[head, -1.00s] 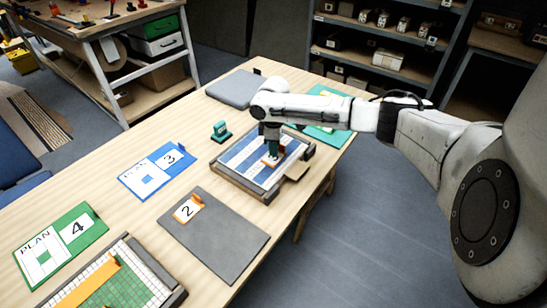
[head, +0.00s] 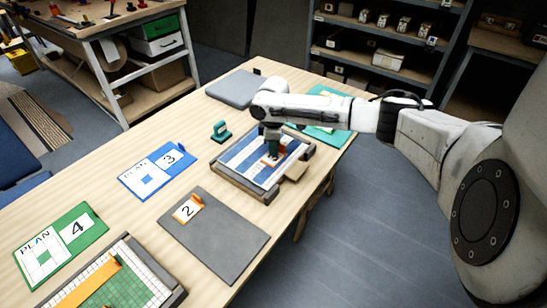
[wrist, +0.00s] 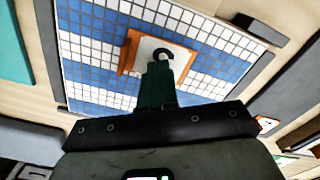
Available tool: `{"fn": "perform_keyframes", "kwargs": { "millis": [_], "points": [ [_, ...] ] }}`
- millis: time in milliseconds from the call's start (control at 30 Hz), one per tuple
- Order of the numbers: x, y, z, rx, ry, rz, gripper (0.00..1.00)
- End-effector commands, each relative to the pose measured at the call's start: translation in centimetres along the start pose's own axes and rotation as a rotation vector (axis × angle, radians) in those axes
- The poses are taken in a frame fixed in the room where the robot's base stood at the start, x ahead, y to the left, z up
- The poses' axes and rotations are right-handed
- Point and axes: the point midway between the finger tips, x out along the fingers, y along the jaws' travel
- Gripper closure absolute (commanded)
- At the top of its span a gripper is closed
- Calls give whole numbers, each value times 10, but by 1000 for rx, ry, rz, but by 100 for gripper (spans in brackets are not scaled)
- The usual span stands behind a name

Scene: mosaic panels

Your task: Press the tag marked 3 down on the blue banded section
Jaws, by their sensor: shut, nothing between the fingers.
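The blue banded section (head: 232,165) is a framed mosaic panel with blue and white tile bands. It also fills much of the wrist view (wrist: 85,45). An orange-edged white tag (head: 265,161) lies on it, right of its middle. In the wrist view the tag (wrist: 135,50) shows part of a black digit; the rest is hidden behind the fingers. My gripper (head: 272,154) is shut and empty, its tips over the tag's face. The tips (wrist: 158,65) appear at or very near the tag; contact cannot be told for sure.
A blue plan card (head: 150,178) marked 3 lies to the left. A grey board (head: 225,245) with an orange tag marked 2 (head: 187,209) lies in front. A teal handled block (head: 221,131) stands behind the panel's left corner. A green plan card (head: 50,250) lies farther left.

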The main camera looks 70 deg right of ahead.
Motion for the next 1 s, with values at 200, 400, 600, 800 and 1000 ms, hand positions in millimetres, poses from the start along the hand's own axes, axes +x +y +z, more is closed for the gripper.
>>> {"fn": "perform_keyframes", "kwargs": {
  "millis": [200, 400, 600, 800, 1000],
  "points": [
    [1, 0, 0, 0, 0, 0, 100],
    [5, 0, 0, 0, 0, 0, 100],
    [8, 0, 0, 0, 0, 0, 100],
    [12, 0, 0, 0, 0, 0, 100],
    [16, 0, 0, -1, 0, 0, 100]
  ]
}}
